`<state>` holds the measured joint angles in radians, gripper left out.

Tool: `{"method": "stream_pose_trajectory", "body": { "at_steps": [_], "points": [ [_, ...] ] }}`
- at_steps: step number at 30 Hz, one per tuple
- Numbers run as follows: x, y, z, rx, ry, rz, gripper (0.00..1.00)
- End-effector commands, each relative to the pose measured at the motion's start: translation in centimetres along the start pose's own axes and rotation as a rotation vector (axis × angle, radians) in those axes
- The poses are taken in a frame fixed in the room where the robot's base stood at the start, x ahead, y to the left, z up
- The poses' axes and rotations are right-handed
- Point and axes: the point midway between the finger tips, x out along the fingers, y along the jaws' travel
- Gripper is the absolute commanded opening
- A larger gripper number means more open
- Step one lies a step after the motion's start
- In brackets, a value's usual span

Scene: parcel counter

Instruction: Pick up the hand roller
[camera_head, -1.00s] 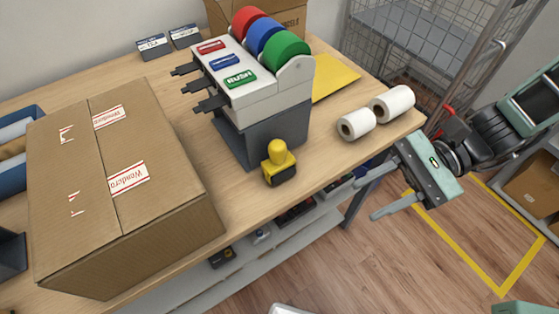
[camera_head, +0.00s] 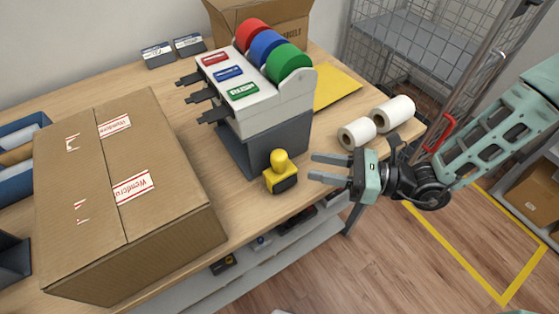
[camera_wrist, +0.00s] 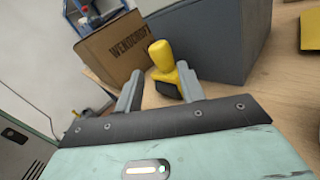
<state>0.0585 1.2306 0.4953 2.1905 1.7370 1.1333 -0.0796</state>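The hand roller is likely the yellow tool with a rounded knob and a dark underside (camera_head: 280,172), standing on the counter in front of the label dispenser. It also shows in the wrist view (camera_wrist: 165,60), beyond and between my fingers. My gripper (camera_head: 318,168) is open and empty, just right of the yellow tool, with its fingers pointing left toward it. In the wrist view the two fingers (camera_wrist: 160,92) are spread apart, and the yellow tool is not between their tips as far as I can tell.
The label dispenser (camera_head: 270,135) with red, blue and green rolls stands behind the tool. A large taped box (camera_head: 75,190) is at left. Two white rolls (camera_head: 357,132) and a yellow envelope (camera_head: 337,84) lie to the right. A wire cage (camera_head: 410,45) stands beyond the counter.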

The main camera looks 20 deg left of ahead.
Motion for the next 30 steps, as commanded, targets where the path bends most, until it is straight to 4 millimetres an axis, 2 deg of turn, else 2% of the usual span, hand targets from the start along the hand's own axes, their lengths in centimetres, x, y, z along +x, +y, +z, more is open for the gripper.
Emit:
{"method": "stream_pose_trajectory", "body": {
  "at_steps": [3, 11, 18, 22, 28, 30],
  "points": [
    [1.7, 0.1, 0.1, 0.0, 0.001, 0.002, 0.39],
    [3.7, 0.1, 0.2, 0.0, 0.001, 0.002, 0.39],
    [7.0, -0.1, 0.0, -0.001, 0.001, 0.001, 0.39],
    [7.7, -0.1, -0.1, 0.0, 0.001, 0.001, 0.39],
    [7.7, -0.2, -0.2, 0.0, 0.001, 0.0, 0.39],
    [7.7, -0.2, -0.2, 0.0, 0.001, 0.0, 0.2]
  ]
}}
